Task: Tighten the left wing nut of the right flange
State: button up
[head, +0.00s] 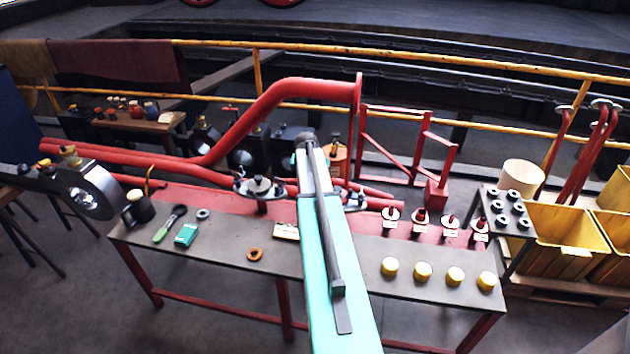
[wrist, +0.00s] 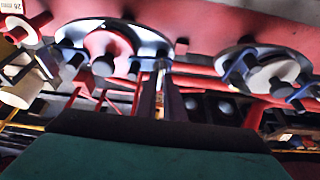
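The right flange (head: 352,199) is mostly hidden behind my teal arm in the head view; only its right side shows. The wrist view appears upside down. There it seems to be the red-centred disc (wrist: 110,45) at left, with dark blue wing nuts around it. The blue wing nut (wrist: 166,50) on that disc's picture-right side appears to be the left one. My gripper (wrist: 160,72) has two dark fingers close together at this nut. Whether they touch or grip it cannot be told. The gripper is hidden in the head view.
Another flange (head: 260,187) with a grey centre stands left of my arm. Red pipes run behind the bench (head: 220,255). Several yellow caps (head: 422,271) and red-and-white pieces (head: 420,217) stand at right. A green-handled tool (head: 168,225) lies at left.

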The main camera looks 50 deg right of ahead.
jog(key=o, duration=0.4)
jog(key=shift+w, duration=0.1)
jog(key=shift+c, duration=0.2)
jog(key=shift+a+r, duration=0.1)
jog(key=shift+r, duration=0.05)
jog(key=shift+r, duration=0.15)
jog(key=b+v, duration=0.1)
jog(key=v, duration=1.2)
jog(key=shift+s+b, duration=0.25)
jog(key=shift+b, duration=0.15)
jog(key=shift+a, duration=0.1)
